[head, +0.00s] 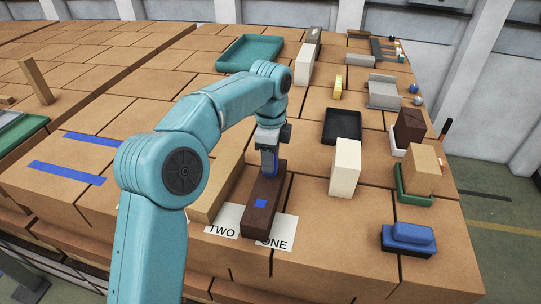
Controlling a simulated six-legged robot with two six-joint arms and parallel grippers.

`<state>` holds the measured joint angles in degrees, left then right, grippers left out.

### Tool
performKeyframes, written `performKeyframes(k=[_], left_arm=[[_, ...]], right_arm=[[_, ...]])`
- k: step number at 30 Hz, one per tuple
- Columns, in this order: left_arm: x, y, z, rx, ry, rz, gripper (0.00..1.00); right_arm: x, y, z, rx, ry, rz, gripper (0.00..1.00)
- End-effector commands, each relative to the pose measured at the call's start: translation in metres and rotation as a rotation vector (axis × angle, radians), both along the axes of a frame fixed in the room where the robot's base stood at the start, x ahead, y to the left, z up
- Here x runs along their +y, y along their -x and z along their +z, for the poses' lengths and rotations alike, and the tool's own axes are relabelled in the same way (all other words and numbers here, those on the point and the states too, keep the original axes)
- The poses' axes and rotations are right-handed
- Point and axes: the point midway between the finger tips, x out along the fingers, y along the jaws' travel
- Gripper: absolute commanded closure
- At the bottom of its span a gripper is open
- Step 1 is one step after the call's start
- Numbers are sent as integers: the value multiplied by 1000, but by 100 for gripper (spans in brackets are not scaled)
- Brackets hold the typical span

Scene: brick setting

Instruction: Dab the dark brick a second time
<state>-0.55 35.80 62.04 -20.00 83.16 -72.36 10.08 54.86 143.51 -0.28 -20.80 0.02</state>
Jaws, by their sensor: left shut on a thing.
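The dark brick (263,220) lies lengthwise on the white card marked ONE (277,242). My left gripper (269,163) is at the far end of the dark brick, pointing down. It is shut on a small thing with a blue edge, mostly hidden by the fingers. I cannot tell whether that thing touches the brick. A tan brick (217,190) stands beside the dark one, by the card marked TWO (222,229), partly behind my arm. My right gripper is not in view.
A blue block (411,232) rests on a dark blue base (405,248) at right. A cream brick (345,168), an empty black tray (342,127) and bricks in green and white holders stand nearby. A green tray (250,53) is at the back. Blue strips (64,172) lie at left.

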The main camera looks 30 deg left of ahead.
Motion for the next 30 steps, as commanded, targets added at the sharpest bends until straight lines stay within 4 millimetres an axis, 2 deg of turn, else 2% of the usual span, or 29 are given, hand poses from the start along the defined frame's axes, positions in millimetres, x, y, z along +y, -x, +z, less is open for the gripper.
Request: performKeyframes(k=[6, 19, 30], left_arm=[[0, -1, 24, -7, 0, 1, 77], [0, -1, 61, -10, -1, 1, 77], [0, -1, 68, -8, 0, 1, 77]], right_arm=[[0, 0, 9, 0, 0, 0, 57], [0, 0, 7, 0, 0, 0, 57], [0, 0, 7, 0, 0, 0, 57]])
